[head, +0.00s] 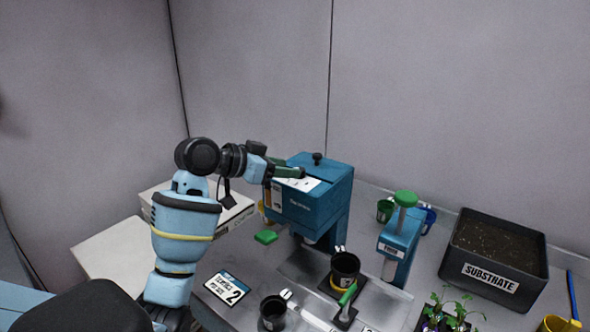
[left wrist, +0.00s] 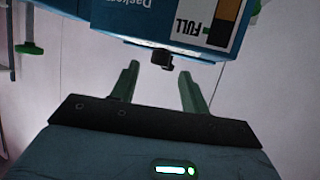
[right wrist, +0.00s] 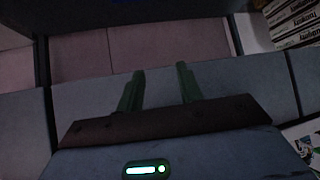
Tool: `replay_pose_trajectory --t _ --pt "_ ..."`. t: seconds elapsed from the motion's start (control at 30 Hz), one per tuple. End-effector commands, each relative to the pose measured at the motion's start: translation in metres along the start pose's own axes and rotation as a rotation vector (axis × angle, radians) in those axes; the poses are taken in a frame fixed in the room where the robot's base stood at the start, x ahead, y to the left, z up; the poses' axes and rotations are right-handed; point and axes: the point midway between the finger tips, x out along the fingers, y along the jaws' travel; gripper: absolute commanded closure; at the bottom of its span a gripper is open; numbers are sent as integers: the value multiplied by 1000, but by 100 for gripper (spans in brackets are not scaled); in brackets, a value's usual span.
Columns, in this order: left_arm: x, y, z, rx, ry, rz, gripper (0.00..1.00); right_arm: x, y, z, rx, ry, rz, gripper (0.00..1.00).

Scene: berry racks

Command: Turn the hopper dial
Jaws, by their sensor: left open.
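The teal hopper (head: 318,210) stands on the bench with a black knob (head: 317,158) on its lid. My left gripper (head: 290,172) is open at the upper left side of the hopper. In the left wrist view the hopper (left wrist: 145,25) fills the top, with a FULL gauge label. A small black knob (left wrist: 162,59) shows at its edge, ahead of and between the open left fingers (left wrist: 158,72); I cannot tell for sure that it is the dial. My arm partly hides the hopper's left side in the head view. My right gripper (right wrist: 160,85) is open and empty.
A green-handled press (head: 400,235) and a SUBSTRATE crate (head: 460,270) stand to the right. Black pots (head: 345,268) and a card marked 2 (head: 228,287) are in front. A green pad (head: 265,237) is by the hopper. Walls close off the back.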

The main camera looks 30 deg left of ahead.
Motion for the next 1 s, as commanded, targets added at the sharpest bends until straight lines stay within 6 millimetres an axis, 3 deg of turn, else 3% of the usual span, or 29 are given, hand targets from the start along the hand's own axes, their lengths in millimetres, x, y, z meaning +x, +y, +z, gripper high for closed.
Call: replay_pose_trajectory --t 0.3,0.63,0.9,1.0 --pt "33 1 -1 1 1 1 54 1 2 -8 -2 15 4 64" --pt "36 1 0 2 0 0 56 1 3 -8 -3 16 5 64" --pt "36 1 0 1 -1 0 91 1 4 -8 -4 16 6 64" --pt "36 1 0 1 -1 0 99 1 4 -7 -4 15 6 64"
